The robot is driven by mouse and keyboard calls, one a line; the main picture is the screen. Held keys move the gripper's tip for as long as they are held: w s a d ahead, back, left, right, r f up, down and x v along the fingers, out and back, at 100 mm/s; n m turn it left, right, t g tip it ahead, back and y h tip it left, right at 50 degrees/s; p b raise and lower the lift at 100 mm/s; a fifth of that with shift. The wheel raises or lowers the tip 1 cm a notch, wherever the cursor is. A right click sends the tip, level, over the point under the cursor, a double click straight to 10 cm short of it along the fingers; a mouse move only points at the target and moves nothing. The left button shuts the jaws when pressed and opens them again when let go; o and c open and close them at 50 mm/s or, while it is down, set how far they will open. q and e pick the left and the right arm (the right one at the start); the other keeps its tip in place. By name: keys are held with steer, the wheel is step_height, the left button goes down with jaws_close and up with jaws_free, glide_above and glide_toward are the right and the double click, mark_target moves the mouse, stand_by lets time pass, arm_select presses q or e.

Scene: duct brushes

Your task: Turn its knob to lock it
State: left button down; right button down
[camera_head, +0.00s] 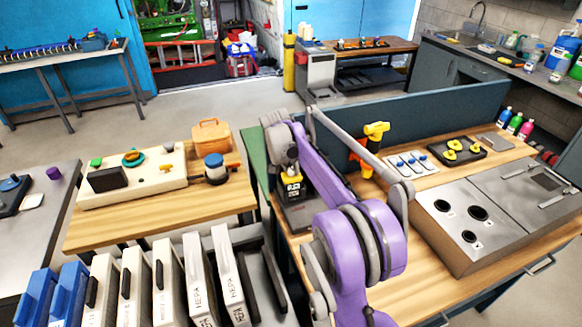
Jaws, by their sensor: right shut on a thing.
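My purple right arm reaches up from the bottom middle and bends down at the left end of the right-hand wooden bench. My right gripper (290,172) is shut on a yellow and black piece (292,188) with a printed label. This piece stands over a dark grey base (299,218) on the bench; whether it touches the base I cannot tell. My own wrist and forearm hide most of the gripper's fingers and the grip. I cannot make out a knob there. My left gripper is not in view.
A steel cabinet (454,232) with round openings stands on the right. A yellow-orange tool (374,143), a white tray (411,164) and a black tray (457,152) lie behind my arm. Upright HEPA filters (198,275) fill the lower left. A low blue panel (430,112) backs the bench.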

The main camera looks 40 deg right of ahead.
steer(key=shift+m, duration=0.3)
stand_by(0.4)
steer(key=c, duration=0.6)
jaws_free()
